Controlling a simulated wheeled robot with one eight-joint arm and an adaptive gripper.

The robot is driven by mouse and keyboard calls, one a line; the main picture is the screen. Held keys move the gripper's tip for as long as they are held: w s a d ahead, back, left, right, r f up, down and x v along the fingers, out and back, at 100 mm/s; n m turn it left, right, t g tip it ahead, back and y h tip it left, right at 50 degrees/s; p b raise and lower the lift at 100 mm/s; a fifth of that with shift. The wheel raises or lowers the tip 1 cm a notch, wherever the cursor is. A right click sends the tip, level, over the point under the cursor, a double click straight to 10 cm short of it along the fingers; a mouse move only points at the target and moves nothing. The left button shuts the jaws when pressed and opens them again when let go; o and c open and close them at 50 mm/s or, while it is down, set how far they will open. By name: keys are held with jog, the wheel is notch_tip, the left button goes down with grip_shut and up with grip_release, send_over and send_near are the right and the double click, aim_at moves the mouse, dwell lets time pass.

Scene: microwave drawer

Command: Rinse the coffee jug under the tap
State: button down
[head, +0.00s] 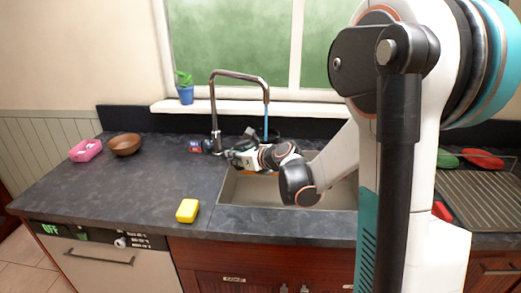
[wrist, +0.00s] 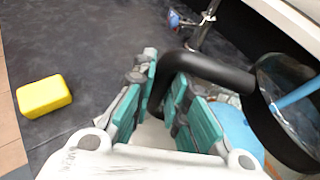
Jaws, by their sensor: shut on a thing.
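The coffee jug has a black rim band (wrist: 272,122), a clear body and a black handle (wrist: 215,69). In the head view its dark top (head: 274,134) shows over the sink (head: 236,190), mostly hidden by my gripper (head: 243,154). In the wrist view my gripper (wrist: 161,88) is shut on the jug's handle, with the teal finger pads on both sides of it. The tap (head: 239,74) arches over the sink. A blue water stream (head: 266,121) falls from its spout into the jug; it also shows in the wrist view (wrist: 299,93). Blue water shows in the jug.
A yellow sponge (head: 187,210) lies on the dark counter (head: 110,190) left of the sink. A brown bowl (head: 126,144) and pink box (head: 86,150) stand further left. A potted plant (head: 185,91) is on the sill. A drainer (head: 485,195) lies right, partly behind my arm.

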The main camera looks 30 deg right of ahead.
jog(key=shift+s+a, duration=0.55)
jog(key=shift+s, duration=0.2)
jog(key=shift+s+a, duration=0.55)
jog(key=shift+s, duration=0.15)
dwell(0.4)
jog(key=s+a+r+p, duration=0.3)
jog(key=s+r, duration=0.1)
dwell(0.6)
jog(key=shift+a, duration=0.1)
